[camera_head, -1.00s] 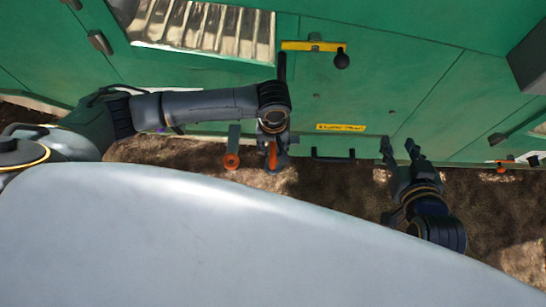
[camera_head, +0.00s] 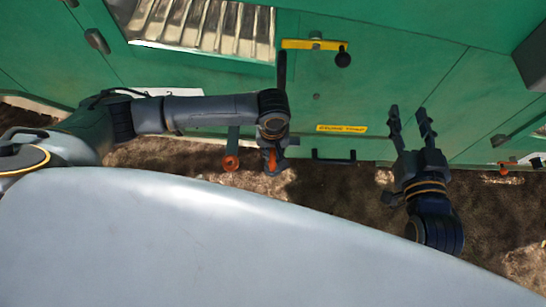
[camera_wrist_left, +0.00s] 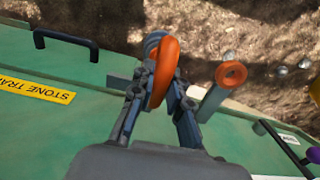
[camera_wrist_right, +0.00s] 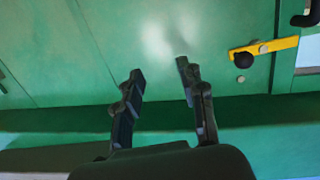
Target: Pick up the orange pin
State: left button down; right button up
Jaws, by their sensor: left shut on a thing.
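The orange pin (camera_wrist_left: 167,62) has a rounded orange handle and sits between the fingers of my left gripper (camera_wrist_left: 160,88) in the left wrist view. The fingers are closed on it. In the head view the pin (camera_head: 272,160) shows as a small orange piece under my left wrist, at the lower edge of the green machine; the fingers are mostly hidden there. My right gripper (camera_head: 409,112) is open and empty in front of the green panel. Its two spread fingers also show in the right wrist view (camera_wrist_right: 160,85).
A second orange ring (camera_wrist_left: 231,74) sits on a grey post beside the pin. A black handle (camera_head: 333,156) and a yellow "STONE TRAP" label (camera_head: 341,129) are to the right. A yellow bar with a black knob (camera_head: 343,59) is above. Bare ground lies below the machine.

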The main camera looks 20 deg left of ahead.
pick_arm(q)
jog(key=shift+r, duration=0.25)
notch_tip(320, 180, up, 6)
jog(key=p, duration=0.3)
jog(key=shift+f, duration=0.2)
notch_tip(320, 180, up, 4)
jog(key=shift+f+p, duration=0.2)
jog(key=shift+p, duration=0.55)
pick_arm(e)
jog(key=s+d+f+g+h+p, duration=0.1)
jog(key=s+d+f+g+h, duration=0.15)
jog(key=s+f+g, duration=0.45)
jog(key=s+d+f+g+h+p, duration=0.1)
jog(key=s+d+f+g+p, duration=0.1)
jog(key=s+d+f+g, duration=0.5)
pick_arm(q)
jog(key=s+d+r+p, duration=0.1)
jog(key=s+d, duration=0.1)
jog(key=s, duration=0.6)
jog(key=s+d+r+p, duration=0.1)
jog(key=s+d, duration=0.2)
jog(key=s, duration=0.6)
jog(key=shift+s+r, duration=0.15)
jog(key=shift+s, duration=0.05)
pick_arm(e)
jog(key=a+f+t, duration=0.1)
jog(key=a+f, duration=0.2)
jog(key=f, duration=0.5)
jog(key=shift+s+a+f+m, duration=0.3)
jog(key=shift+s+a, duration=0.05)
